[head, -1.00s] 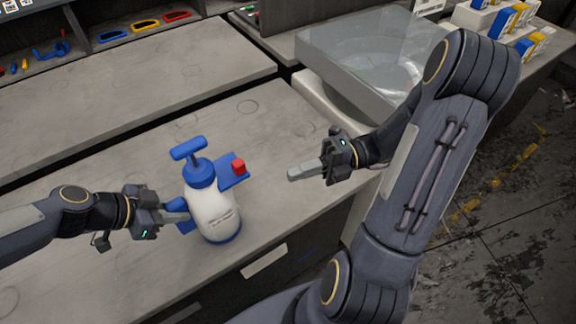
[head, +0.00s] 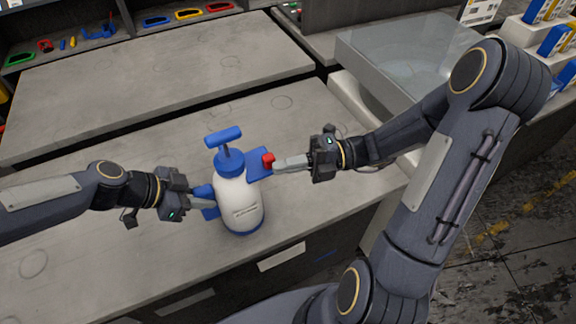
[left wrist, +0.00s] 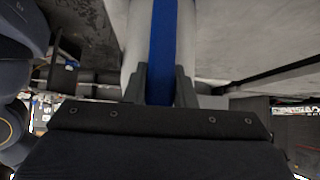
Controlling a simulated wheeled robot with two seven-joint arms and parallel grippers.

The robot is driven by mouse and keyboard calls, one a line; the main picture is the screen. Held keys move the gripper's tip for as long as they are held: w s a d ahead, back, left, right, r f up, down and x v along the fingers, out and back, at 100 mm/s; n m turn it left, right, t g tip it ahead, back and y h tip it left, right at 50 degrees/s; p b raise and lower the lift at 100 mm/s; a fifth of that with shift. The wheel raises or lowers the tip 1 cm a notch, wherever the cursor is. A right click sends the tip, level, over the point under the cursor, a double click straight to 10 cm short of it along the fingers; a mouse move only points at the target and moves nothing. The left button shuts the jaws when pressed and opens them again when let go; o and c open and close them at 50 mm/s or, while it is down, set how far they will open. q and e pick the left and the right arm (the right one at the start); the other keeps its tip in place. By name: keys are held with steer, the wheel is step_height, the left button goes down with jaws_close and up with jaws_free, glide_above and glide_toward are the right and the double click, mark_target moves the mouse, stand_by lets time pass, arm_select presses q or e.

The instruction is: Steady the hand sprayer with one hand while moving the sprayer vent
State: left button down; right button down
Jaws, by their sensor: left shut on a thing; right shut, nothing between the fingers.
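The hand sprayer (head: 240,200) stands upright on the grey bench, with a white body, blue base, blue collar and blue T-handle (head: 223,136). The red vent (head: 268,161) sits on the blue block at the sprayer's upper right. My left gripper (head: 205,203) is shut on the blue part on the sprayer's left side. In the left wrist view a blue strip (left wrist: 162,50) runs between the fingers, in front of the white body. My right gripper (head: 281,163) is shut and empty, its fingertips at the right side of the red vent; whether they touch it I cannot tell.
The grey bench (head: 110,245) is clear around the sprayer. A clear-topped box (head: 400,60) stands at the back right. Coloured trays (head: 188,14) and small tools (head: 98,28) lie along the back shelf.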

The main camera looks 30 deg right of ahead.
steer(key=w, duration=0.5)
steer(key=s+d, duration=0.6)
steer(key=d, duration=0.4)
stand_by(0.3)
